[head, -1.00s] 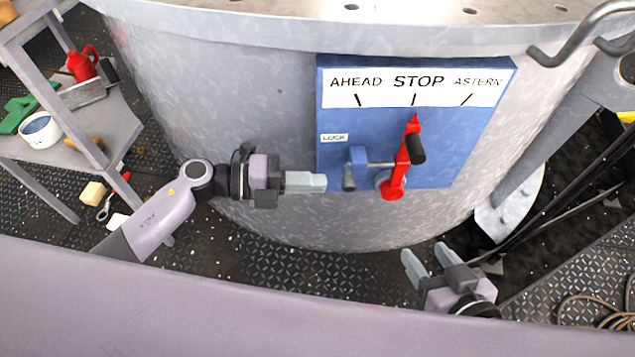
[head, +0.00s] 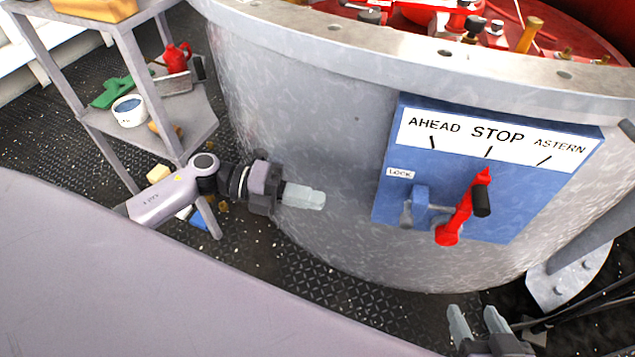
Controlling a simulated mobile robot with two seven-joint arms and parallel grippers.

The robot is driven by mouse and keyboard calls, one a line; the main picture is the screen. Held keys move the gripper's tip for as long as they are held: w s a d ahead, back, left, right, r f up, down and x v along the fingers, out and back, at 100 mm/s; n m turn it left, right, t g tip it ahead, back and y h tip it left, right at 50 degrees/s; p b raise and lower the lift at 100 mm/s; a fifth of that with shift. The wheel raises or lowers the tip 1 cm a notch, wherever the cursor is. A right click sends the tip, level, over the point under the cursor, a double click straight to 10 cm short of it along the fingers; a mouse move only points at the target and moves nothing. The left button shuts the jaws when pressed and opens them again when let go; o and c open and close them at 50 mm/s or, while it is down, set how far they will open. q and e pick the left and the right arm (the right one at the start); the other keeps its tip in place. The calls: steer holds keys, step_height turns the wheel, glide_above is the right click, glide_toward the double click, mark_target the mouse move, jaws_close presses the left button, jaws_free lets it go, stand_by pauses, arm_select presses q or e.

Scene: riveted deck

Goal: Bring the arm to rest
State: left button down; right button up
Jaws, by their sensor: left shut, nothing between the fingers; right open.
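My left gripper (head: 305,196) is shut and empty, held in front of the grey drum, left of the blue control panel (head: 389,222) and apart from it. My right gripper (head: 477,321) is open and empty at the bottom edge, below the panel; its arm is mostly out of view. The panel has a white scale (head: 470,131) reading AHEAD, STOP and ASTERN. A red lever (head: 459,218) with a black handle (head: 481,200) points up at the STOP mark. A blue latch (head: 420,201) sits left of the lever, below a LOCK label (head: 400,174).
The riveted grey drum (head: 300,110) fills the middle. A grey shelf (head: 203,118) at left holds a red can (head: 177,55), a white pot (head: 129,111) and a green item (head: 112,92). A yellow block (head: 158,173) lies near its foot. Patterned deck floor shows below the drum.

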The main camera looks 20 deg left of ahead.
arm_select(q)
steer(key=d+r+n+t, duration=0.4)
steer(key=n+t, duration=0.4)
steer(key=n, duration=0.1)
steer(key=s+a+f+n+y, duration=0.1)
steer(key=s+f+n+y, duration=0.4)
steer(key=n, duration=0.6)
steer(key=s+f+n+y, duration=0.3)
steer(key=s+n+y, duration=0.3)
steer(key=n, duration=0.4)
steer(key=a+r+y+p, duration=0.1)
steer(key=a+r+p, duration=0.2)
steer(key=r+p, duration=0.4)
steer(key=s+a+r+g+y+p, duration=0.1)
steer(key=r+p, duration=0.6)
steer(key=p, duration=1.1)
steer(key=shift+a+r+n+g+y, duration=0.2)
steer(key=shift+a+n+g+y, duration=0.15)
steer(key=shift+a, duration=0.55)
arm_select(e)
steer(key=s+d+r+h, duration=0.1)
steer(key=d+r, duration=0.1)
steer(key=r, duration=0.5)
steer(key=s+d+r+m+g+h, duration=0.1)
steer(key=s+d+r, duration=0.1)
steer(key=r, duration=0.5)
steer(key=shift+d+r, duration=0.15)
steer(key=shift+d, duration=0.6)
